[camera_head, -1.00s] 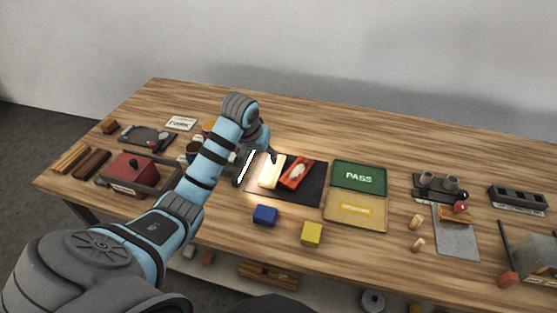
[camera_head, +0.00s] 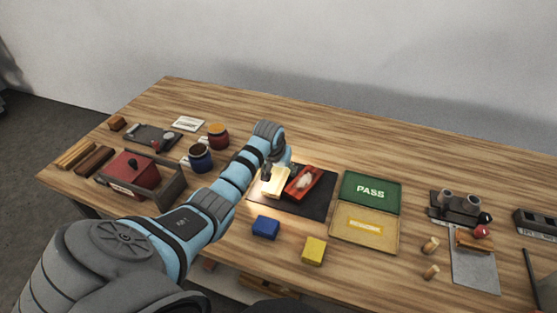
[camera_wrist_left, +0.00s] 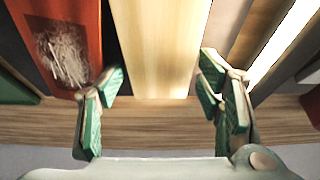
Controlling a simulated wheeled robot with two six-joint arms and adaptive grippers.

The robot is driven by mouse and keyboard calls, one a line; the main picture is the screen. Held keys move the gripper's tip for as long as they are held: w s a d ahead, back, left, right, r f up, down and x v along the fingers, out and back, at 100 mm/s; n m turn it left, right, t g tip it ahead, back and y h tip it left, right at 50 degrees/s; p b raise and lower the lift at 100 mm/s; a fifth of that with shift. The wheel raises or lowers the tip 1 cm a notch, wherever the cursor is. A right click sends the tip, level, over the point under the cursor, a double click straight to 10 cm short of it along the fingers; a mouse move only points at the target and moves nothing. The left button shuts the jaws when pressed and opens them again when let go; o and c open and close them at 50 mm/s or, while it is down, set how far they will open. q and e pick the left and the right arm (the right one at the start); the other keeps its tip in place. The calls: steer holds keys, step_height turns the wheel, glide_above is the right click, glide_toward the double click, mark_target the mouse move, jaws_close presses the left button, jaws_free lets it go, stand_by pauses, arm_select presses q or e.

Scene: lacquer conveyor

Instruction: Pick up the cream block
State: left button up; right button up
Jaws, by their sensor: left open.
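The cream block (camera_head: 275,184) lies on the dark mat (camera_head: 318,205), brightly lit, its far end partly hidden by my left gripper (camera_head: 270,175). In the left wrist view the cream block (camera_wrist_left: 160,45) runs up the middle of the picture. There my left gripper (camera_wrist_left: 162,85) is open, with one green-padded finger to each side of the block. The gap between the fingers is empty in front of the block's near end, and I see no clear contact. My right gripper does not show.
A bright light bar (camera_wrist_left: 285,45) stands on the other side. A blue block (camera_head: 266,227) and a yellow block (camera_head: 314,251) sit nearer. The green PASS panel (camera_head: 380,203) is right.

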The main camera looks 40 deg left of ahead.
arm_select(q)
steer(key=shift+f, duration=0.1)
steer(key=shift+f, duration=0.15)
steer(key=shift+c, duration=1)
steer(key=shift+s, duration=0.1)
steer(key=c, duration=0.8)
